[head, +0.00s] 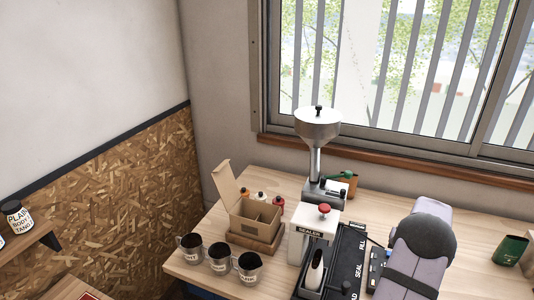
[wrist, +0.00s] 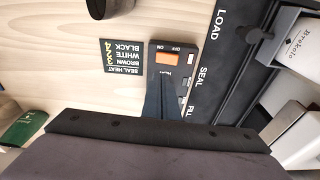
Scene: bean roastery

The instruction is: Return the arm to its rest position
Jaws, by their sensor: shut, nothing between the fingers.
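My arm (head: 420,240) shows at the right of the head view, above the right part of the table. My gripper is hidden behind it there. In the wrist view my gripper (wrist: 164,88) is a narrow dark shape, its fingers together with nothing held. It points over a small control box (wrist: 187,55) with an orange switch (wrist: 167,59). I cannot tell how high above the box it is.
The white sealer (head: 303,242) and black lane mat (head: 345,262) stand left of my arm. A green pouch (head: 510,249) stands right. The window (head: 400,70) is behind.

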